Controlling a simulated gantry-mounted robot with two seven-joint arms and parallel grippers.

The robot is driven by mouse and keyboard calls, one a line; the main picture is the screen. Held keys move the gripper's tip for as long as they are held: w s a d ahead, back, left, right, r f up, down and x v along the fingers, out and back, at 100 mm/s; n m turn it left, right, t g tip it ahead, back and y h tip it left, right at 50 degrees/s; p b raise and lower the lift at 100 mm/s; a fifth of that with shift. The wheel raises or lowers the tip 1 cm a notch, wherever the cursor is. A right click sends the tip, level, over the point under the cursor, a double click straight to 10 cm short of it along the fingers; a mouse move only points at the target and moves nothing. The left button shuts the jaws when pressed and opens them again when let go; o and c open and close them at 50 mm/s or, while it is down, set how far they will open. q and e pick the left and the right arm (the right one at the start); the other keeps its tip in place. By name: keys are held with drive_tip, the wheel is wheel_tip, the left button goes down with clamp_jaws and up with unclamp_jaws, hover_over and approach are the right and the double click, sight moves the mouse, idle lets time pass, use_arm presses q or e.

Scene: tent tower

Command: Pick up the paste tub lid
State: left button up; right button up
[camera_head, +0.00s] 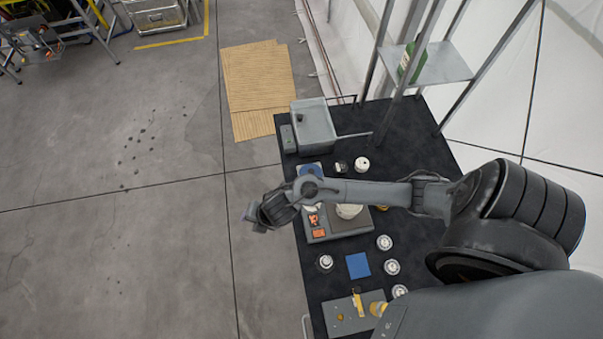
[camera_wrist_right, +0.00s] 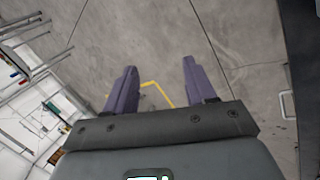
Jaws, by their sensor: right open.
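My right arm reaches across the dark table from the right. Its gripper (camera_head: 253,214) is past the table's left edge, over the floor. In the right wrist view the gripper (camera_wrist_right: 159,66) has its two purple fingers apart with only floor between them. I cannot tell which thing is the paste tub lid. A pale round tub or lid (camera_head: 349,211) is partly hidden under the forearm. Several white round pieces stand on the table, among them one (camera_head: 384,242) right of the tray and one (camera_head: 325,262) near the left edge. My left gripper is not in view.
A grey tray (camera_head: 345,228) with orange pieces lies under my forearm. A blue square (camera_head: 358,265), a board (camera_head: 345,318) and a yellowish cup (camera_head: 378,309) are nearer. A grey bin (camera_head: 314,125) and a rack with a green bottle (camera_head: 411,61) stand at the back.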

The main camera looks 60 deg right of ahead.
drive_tip(key=w+d+f+n+g+b, duration=0.1)
drive_tip(key=w+d+f+n+g, duration=0.15)
drive_tip(key=d+f+n, duration=0.45)
drive_tip(key=n+g+h+b, duration=0.2)
drive_tip(key=n+g, duration=0.2)
drive_tip(key=n, duration=0.1)
approach(311, 171)
wheel_tip(311, 171, down, 3)
drive_tip(key=shift+d+r+b, duration=0.15)
drive_tip(key=shift+b, duration=0.85)
drive_tip(key=shift+s+f+b, duration=0.2)
drive_tip(key=shift+f+b, duration=0.1)
drive_tip(key=shift+f, duration=0.65)
drive_tip(key=f, duration=0.3)
drive_tip(key=shift+s+p, duration=0.25)
drive_tip(key=shift+p, duration=0.05)
drive_tip(key=shift+f, duration=0.45)
drive_tip(key=shift+c, duration=0.4)
